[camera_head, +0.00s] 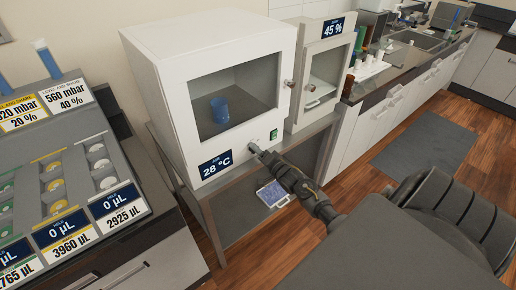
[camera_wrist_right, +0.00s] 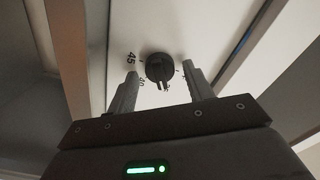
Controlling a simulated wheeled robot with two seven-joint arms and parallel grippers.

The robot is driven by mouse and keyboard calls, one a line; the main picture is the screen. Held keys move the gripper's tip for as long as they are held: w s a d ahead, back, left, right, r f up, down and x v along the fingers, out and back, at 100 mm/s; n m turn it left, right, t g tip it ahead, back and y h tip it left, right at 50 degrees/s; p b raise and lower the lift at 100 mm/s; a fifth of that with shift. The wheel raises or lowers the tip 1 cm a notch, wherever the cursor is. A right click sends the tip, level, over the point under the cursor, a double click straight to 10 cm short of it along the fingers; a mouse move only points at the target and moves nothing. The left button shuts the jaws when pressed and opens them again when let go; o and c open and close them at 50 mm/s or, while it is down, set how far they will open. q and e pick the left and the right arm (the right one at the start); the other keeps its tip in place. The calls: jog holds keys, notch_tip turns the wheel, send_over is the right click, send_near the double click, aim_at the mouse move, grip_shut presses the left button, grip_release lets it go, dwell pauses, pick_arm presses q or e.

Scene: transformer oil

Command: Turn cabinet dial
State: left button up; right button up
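The white cabinet (camera_head: 172,98) has a glass door with a blue beaker (camera_head: 219,110) inside and a label reading 28 °C. In the right wrist view, its black dial (camera_wrist_right: 160,67) shows on a white panel with printed numbers, 45 and 40 among them. My right gripper (camera_head: 256,150) is at the cabinet's lower front; there its tips hide the dial in the head view. In the right wrist view, my right gripper (camera_wrist_right: 160,72) is open, one finger on each side of the dial, with visible gaps. My left gripper is not in view.
A green switch (camera_head: 273,134) is just right of my right gripper. A smaller cabinet labelled 45 % (camera_head: 321,70) stands to the right. Both are on a metal table (camera_head: 225,180) with a blue item (camera_head: 272,194) on its lower shelf.

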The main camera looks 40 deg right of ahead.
jog(key=s+b, duration=0.2)
jog(key=s, duration=0.9)
jog(key=shift+w+a, duration=0.1)
dwell(0.5)
